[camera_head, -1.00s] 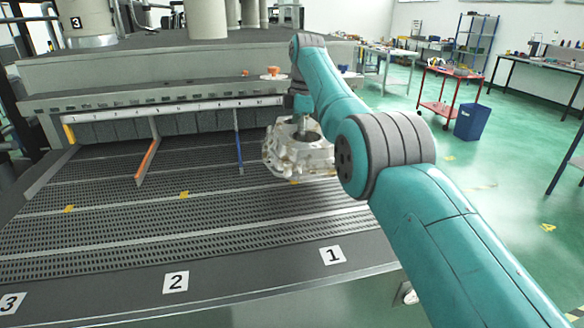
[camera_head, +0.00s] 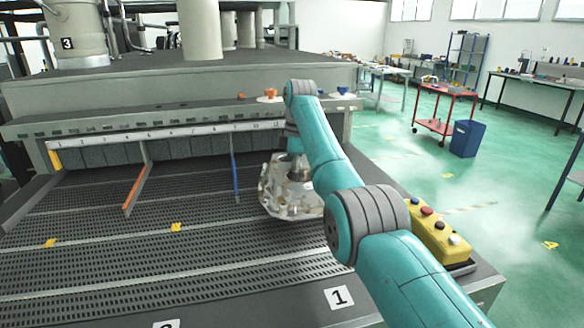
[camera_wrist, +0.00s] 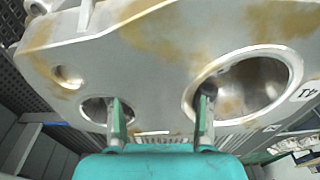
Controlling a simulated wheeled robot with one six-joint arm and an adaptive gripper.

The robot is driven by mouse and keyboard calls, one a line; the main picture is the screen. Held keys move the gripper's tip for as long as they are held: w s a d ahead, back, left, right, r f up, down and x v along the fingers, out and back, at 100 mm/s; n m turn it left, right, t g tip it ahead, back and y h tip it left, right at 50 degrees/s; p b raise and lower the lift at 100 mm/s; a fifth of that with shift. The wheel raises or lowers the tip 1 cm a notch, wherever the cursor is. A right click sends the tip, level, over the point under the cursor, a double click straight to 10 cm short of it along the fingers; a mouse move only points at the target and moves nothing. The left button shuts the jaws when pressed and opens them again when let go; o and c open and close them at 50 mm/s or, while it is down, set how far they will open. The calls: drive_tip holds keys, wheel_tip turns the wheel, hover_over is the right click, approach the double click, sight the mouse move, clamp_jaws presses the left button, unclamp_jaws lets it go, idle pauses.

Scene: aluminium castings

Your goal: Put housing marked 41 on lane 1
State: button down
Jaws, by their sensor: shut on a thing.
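The housing (camera_head: 277,196), a pale cast metal part with brownish stains, is at the right side of the conveyor belt, right of the blue divider. I cannot tell whether it touches the belt. My gripper (camera_wrist: 160,118) is shut on it, with the fingers at two round openings. In the wrist view the housing (camera_wrist: 150,60) fills the upper part, with a partly cut-off marking at the right that looks like 41 upside down. In the head view my arm hides the gripper's fingertips. The lane 1 plate (camera_head: 339,297) is on the belt's front edge.
The blue divider (camera_head: 234,180) stands left of the housing and an orange divider (camera_head: 135,190) is farther left. A yellow control box (camera_head: 437,232) with buttons is at the right edge. The belt's left part (camera_head: 100,265) is clear. A machine hood (camera_head: 180,90) stands behind.

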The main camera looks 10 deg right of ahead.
drive_tip(key=shift+f, duration=1.8)
drive_tip(key=shift+c, duration=2.4)
unclamp_jaws()
drive_tip(key=shift+s+f, duration=0.1)
drive_tip(key=shift+f, duration=0.05)
